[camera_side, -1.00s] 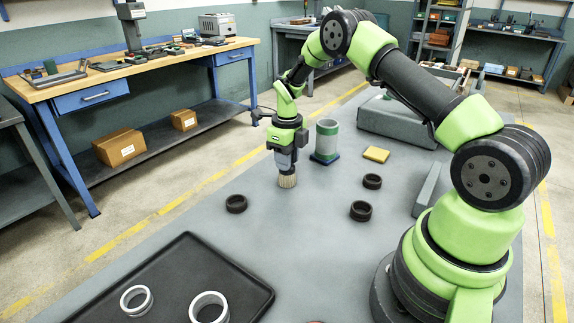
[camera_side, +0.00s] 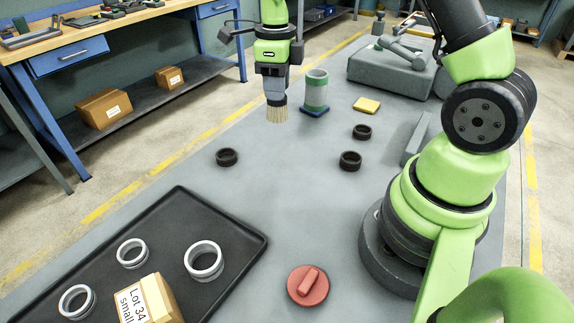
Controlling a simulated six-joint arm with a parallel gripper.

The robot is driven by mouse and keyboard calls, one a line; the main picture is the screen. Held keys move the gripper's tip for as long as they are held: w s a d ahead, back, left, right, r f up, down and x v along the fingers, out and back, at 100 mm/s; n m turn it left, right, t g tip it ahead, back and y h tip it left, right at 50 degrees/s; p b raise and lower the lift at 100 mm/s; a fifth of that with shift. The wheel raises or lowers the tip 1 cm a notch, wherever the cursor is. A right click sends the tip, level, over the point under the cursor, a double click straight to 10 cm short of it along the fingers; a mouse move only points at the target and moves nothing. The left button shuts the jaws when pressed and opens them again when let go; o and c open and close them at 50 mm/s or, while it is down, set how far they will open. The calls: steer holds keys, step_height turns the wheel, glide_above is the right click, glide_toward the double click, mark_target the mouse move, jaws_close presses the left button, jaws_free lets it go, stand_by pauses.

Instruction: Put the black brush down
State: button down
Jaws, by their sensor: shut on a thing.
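My gripper (camera_side: 272,76) points down over the grey table and is shut on the brush (camera_side: 277,114).
A yellow pad (camera_side: 366,105) lies right of the cup. Dark rings (camera_side: 227,157) lie on the table. A black tray (camera_side: 222,222) holds pale rings and a carton (camera_side: 150,300). A red round piece (camera_side: 308,285) lies right of the tray.

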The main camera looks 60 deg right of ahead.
steer(key=s+a+n, duration=0.2)
steer(key=s+a, duration=0.2)
steer(key=s, duration=0.1)
steer(key=shift+d+f, duration=0.1)
steer(key=shift+f, duration=4.95)
steer(key=shift+f, duration=0.1)
steer(key=c, duration=0.9)
jaws_free()
steer(key=shift+o, duration=0.2)
